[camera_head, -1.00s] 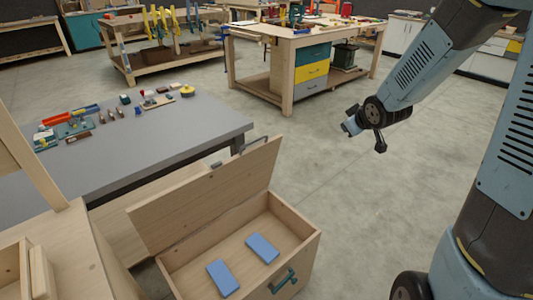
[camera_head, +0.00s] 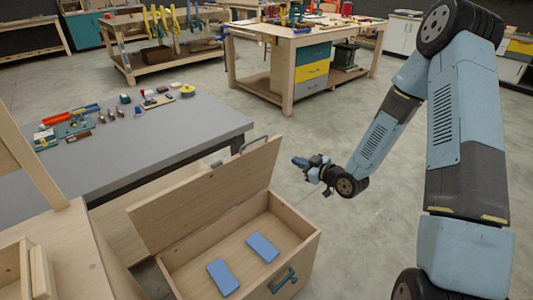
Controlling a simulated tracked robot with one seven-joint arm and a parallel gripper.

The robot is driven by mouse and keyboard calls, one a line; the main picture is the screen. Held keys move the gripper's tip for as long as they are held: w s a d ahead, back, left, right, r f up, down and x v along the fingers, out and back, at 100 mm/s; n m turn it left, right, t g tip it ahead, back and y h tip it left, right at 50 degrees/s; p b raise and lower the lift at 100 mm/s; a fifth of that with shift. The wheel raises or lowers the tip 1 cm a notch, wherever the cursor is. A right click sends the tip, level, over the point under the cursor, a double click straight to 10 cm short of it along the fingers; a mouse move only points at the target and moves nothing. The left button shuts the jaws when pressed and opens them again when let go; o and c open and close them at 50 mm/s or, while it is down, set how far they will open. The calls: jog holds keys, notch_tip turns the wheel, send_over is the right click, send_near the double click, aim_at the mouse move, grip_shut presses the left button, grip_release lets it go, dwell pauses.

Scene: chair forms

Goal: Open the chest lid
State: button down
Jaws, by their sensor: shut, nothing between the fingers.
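The wooden chest (camera_head: 304,257) stands on the floor at the lower middle. Its lid (camera_head: 205,195) is raised and leans back, so the inside shows. A metal handle (camera_head: 254,142) sits at the lid's upper edge, and a dark teal handle (camera_head: 283,280) is on the chest's front. Two blue blocks lie on the chest floor, one at the left (camera_head: 222,277) and one at the right (camera_head: 262,248). My gripper (camera_head: 299,162) is in the air to the right of the raised lid, apart from it. It is shut and empty.
A grey-topped table (camera_head: 190,140) with small tools stands behind the lid at the left. Wooden furniture (camera_head: 60,245) is at the lower left. A workbench (camera_head: 290,105) with drawers stands farther back. The floor to the right of the chest is open.

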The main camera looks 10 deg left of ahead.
aim_at(261, 147)
jog(key=s+a+f+m+t+y, duration=0.2)
jog(key=s+f+m+t+y, duration=0.1)
jog(key=s+t, duration=0.1)
jog(key=shift+s+a+f, duration=0.15)
jog(key=shift+a+f, duration=0.05)
jog(key=shift+f, duration=0.05)
jog(key=x, duration=1.3)
jog(key=shift+a+r, duration=0.25)
jog(key=shift+a, duration=0.05)
